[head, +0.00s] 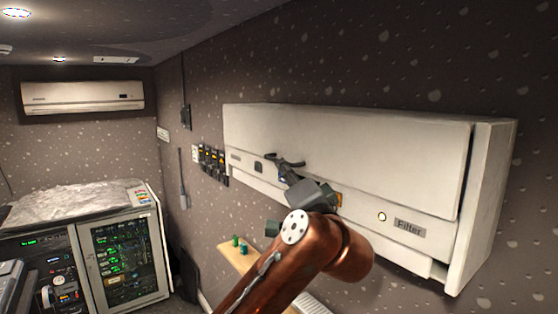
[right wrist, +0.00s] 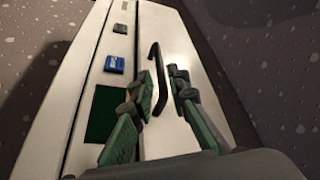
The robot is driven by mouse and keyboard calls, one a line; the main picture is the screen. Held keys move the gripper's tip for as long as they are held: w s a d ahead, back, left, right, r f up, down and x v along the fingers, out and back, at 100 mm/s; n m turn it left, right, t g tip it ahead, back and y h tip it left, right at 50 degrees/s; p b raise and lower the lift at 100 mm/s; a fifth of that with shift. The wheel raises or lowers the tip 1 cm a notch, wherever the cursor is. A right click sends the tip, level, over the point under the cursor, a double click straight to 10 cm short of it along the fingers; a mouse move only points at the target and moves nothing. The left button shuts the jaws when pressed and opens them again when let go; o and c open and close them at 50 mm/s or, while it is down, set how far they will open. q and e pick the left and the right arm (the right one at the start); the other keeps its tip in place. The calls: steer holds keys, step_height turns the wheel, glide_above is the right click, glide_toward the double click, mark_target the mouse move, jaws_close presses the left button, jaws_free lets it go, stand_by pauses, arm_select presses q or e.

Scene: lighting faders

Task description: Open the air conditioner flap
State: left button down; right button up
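The white air conditioner (head: 487,200) is on the right wall, with its long front flap (head: 360,150) looking closed. A black curved handle (right wrist: 157,60) on the white front shows in the right wrist view. My right gripper (head: 285,168) is at the flap's lower left part in the head view. In the right wrist view its two green-padded fingers (right wrist: 166,78) stand apart, with the handle between them, nearer the left finger. I cannot tell whether they touch it. In the head view the arm and gripper hide part of the lower front. My left gripper is not in view.
A second white air conditioner (head: 83,97) hangs on the far wall. Wall switches (head: 211,160) are left of the near unit. A wooden shelf (head: 236,257) with small green items is below. Equipment racks (head: 125,262) stand at the left.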

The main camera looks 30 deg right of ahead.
mark_target(284, 139)
steer(key=shift+p+x, duration=0.6)
steer(key=shift+x, duration=2.4)
steer(key=shift+c, duration=0.3)
jaws_close()
